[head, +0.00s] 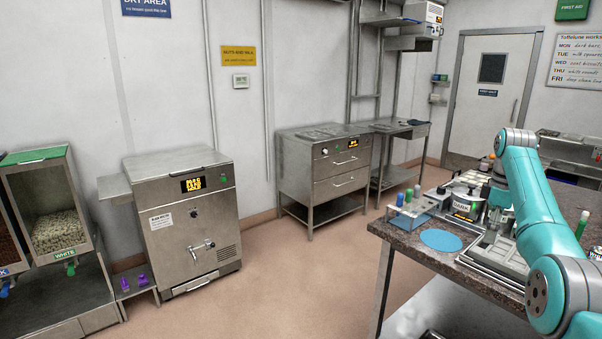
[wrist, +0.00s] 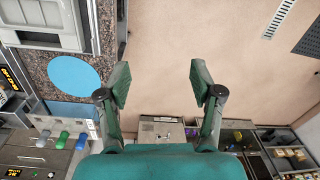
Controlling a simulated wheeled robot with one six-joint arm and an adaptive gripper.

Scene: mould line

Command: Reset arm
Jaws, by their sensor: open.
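My arm is teal and reaches over the granite-topped bench (head: 400,238) at the right of the head view. My gripper (wrist: 160,88) shows in the wrist view with its two green fingers spread apart. Nothing is between the fingers, and past them lies bare floor. In the head view the gripper's fingertips are not clear to me. A blue round mat (head: 441,240) lies on the bench; it also shows in the wrist view (wrist: 74,76), left of the fingers.
A rack with coloured-handled tools (head: 408,210) and a metal tray (head: 490,262) stand on the bench. A steel machine with a tap (head: 190,222) and a drawer cabinet (head: 325,170) stand along the wall. A bin of white pieces (head: 58,228) is at far left. The floor (head: 290,280) between is clear.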

